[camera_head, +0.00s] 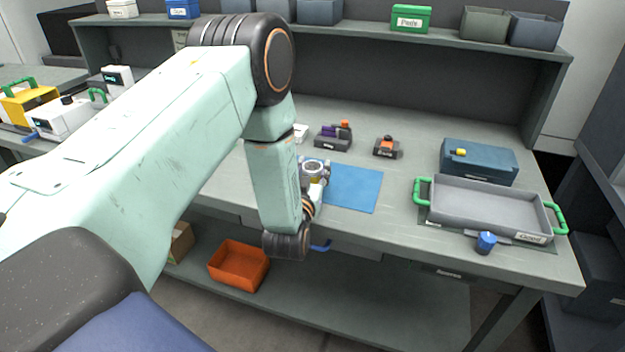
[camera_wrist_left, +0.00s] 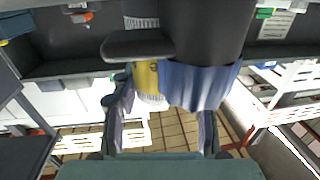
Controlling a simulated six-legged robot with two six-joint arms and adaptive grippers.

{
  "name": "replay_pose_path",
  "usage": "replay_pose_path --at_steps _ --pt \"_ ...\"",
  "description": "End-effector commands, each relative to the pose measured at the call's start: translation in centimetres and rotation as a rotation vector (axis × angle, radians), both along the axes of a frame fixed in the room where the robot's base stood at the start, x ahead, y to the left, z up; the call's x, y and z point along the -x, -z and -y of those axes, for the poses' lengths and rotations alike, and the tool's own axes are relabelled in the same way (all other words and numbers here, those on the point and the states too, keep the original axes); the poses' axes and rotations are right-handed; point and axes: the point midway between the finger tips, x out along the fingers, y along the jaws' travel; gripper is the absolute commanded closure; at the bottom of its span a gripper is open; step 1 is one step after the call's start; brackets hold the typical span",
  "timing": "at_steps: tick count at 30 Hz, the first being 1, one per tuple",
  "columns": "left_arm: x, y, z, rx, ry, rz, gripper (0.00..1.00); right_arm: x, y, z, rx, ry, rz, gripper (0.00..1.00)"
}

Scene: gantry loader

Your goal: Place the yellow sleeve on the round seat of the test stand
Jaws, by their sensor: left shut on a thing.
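My left arm reaches over the bench, and its wrist hangs at the near edge of the blue mat (camera_head: 355,188). My left gripper (camera_head: 318,186) is mostly hidden behind the wrist. In the left wrist view its two fingers flank a yellow sleeve (camera_wrist_left: 147,78), which shows partly behind a dark part; the gripper (camera_wrist_left: 163,98) is shut on it. A blue ribbed part (camera_wrist_left: 200,84) sits beside the sleeve, under a large dark cylinder. A round pale ring (camera_head: 313,167), perhaps the test stand's seat, shows just past the wrist; I cannot tell whether the sleeve touches it. My right gripper is not in view.
A grey tray (camera_head: 490,203) with green handles stands at the right, with a blue box (camera_head: 480,158) behind it and a blue knob (camera_head: 486,243) in front. Small dark holders (camera_head: 387,147) stand behind the mat. An orange bin (camera_head: 238,266) is on the lower shelf.

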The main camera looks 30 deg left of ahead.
Motion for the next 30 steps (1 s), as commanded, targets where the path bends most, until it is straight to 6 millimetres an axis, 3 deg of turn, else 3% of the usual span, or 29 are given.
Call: replay_pose_path --at_steps 5,14,30 --pt "0.0 -0.1 0.0 -0.001 0.0 0.003 1.0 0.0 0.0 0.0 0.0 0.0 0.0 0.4" --pt "-0.1 -0.5 0.0 -0.002 0.0 0.007 1.0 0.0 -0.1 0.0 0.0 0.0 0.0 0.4" --pt "-0.1 -9.3 0.0 0.0 0.0 0.006 1.0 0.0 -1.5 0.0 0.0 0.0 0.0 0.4"
